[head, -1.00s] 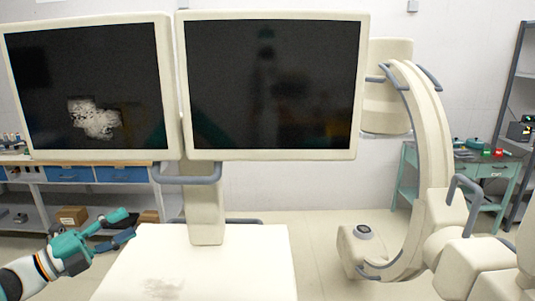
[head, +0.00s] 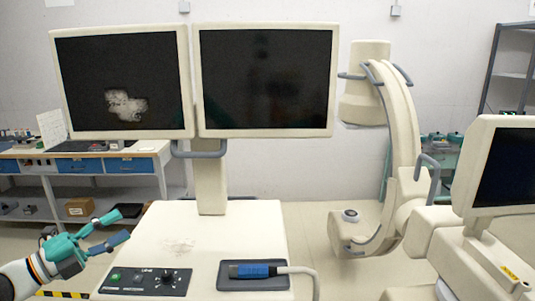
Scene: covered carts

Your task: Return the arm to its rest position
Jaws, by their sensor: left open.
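My left gripper (head: 112,229) shows at the lower left in the head view. Its teal and dark fingers are spread apart with nothing between them. It is in front of the left edge of the cream cart top (head: 215,233), at about that height; I cannot tell how near it is. The white arm link behind it comes in from the lower left corner. My right gripper is not in view.
The cart carries two dark monitors (head: 265,80), a control panel with a knob (head: 147,281) and a blue connector (head: 253,270) with a white cable on a dark pad. A C-arm machine (head: 395,150) stands right. A workbench (head: 85,165) stands behind at left.

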